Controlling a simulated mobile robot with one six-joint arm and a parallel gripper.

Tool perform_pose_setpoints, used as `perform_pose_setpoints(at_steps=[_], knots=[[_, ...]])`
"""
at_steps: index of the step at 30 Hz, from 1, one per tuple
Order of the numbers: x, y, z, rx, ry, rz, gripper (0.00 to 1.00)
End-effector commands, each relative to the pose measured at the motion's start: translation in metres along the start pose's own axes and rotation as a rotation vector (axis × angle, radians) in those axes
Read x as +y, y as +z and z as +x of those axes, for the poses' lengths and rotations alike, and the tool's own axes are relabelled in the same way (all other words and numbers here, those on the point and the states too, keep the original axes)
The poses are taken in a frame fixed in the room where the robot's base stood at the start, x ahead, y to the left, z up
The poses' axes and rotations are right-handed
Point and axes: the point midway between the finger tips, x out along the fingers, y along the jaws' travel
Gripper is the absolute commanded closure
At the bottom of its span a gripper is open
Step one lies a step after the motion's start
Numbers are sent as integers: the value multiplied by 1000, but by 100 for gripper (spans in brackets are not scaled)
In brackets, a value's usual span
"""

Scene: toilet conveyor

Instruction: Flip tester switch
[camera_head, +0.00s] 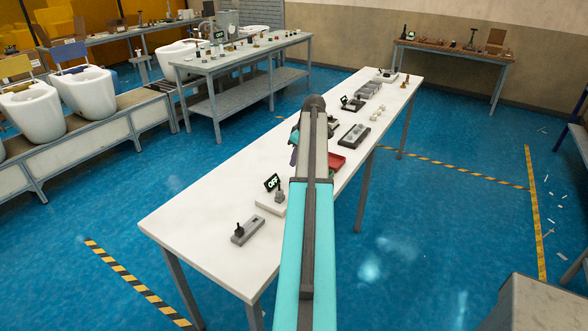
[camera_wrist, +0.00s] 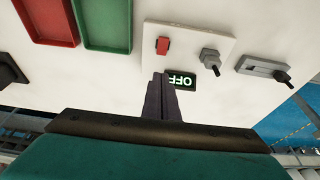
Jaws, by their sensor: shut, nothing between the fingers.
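The tester is a white base (camera_wrist: 190,38) with a small red rocker (camera_wrist: 162,45), a grey toggle (camera_wrist: 210,58) and a black display (camera_wrist: 181,80) lit with a green "OFF", upside down in the wrist view. In the head view the "OFF" display (camera_head: 272,183) and grey toggle (camera_head: 280,195) stand on the white table, just left of my arm. My gripper (camera_wrist: 160,78) is shut and empty, its fingertips beside the display and below the red rocker in the picture. Contact cannot be told. In the head view my arm hides most of the gripper and part of the tester.
A grey box with a black lever (camera_head: 247,230) sits nearer the white table's (camera_head: 185,224) front end. Red (camera_wrist: 50,20) and green (camera_wrist: 103,22) trays lie left of the tester in the wrist view. Several other devices stand farther along the table.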

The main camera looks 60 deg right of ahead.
Motion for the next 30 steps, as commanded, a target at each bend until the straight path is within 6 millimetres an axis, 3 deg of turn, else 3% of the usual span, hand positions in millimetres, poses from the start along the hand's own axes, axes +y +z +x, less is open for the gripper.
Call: perform_pose_setpoints(at_steps=[15, 30], knots=[[0, -19, -51, 0, 0, -2, 100], [-1, -21, -56, 0, 0, -2, 100]])
